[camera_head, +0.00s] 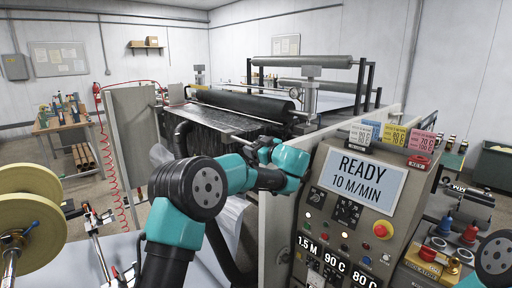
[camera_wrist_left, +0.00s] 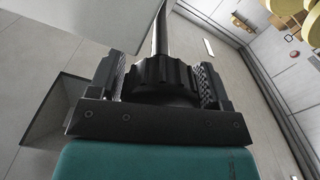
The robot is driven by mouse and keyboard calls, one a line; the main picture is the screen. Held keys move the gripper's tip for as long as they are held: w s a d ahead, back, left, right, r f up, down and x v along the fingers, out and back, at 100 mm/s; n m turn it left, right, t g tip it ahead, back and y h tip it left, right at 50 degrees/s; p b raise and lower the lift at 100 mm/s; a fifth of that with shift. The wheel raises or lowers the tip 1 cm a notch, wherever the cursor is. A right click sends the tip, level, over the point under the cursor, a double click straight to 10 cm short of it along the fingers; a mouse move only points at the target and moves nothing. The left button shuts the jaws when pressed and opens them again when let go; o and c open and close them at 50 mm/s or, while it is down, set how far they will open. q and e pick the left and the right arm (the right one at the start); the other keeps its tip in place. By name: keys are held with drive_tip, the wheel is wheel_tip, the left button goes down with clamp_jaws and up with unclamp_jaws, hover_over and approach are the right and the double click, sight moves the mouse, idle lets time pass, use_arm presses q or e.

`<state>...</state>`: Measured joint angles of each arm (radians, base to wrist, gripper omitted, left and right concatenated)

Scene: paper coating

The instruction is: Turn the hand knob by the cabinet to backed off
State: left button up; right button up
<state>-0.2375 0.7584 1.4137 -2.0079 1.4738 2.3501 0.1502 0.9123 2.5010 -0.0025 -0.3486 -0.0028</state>
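In the left wrist view a black ribbed hand knob (camera_wrist_left: 165,75) on a dark shaft sits between the two fingers of my left gripper (camera_wrist_left: 162,85). Hardly any gap shows between knob and fingers; I cannot tell whether they press on it. In the head view my left gripper (camera_head: 260,150) reaches in beside the grey cabinet (camera_head: 330,221), left of its screen (camera_head: 361,180), and largely hides the knob. The screen reads READY, 10 M/MIN. The knob's setting cannot be read. My right gripper is out of view; only part of my right arm shows at the lower right.
The cabinet's front has a red stop button (camera_head: 382,229) and small switches. Behind the gripper stands the coating machine with a black roller (camera_head: 240,104). Paper rolls (camera_head: 33,200) stand at the left. A crowded parts bench lies at the right.

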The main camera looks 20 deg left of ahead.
use_arm(q)
drive_tip(key=c, duration=0.6)
drive_tip(key=m, duration=0.5)
drive_tip(key=shift+w, duration=0.1)
drive_tip(key=o, duration=0.9)
drive_tip(key=shift+d, duration=0.15)
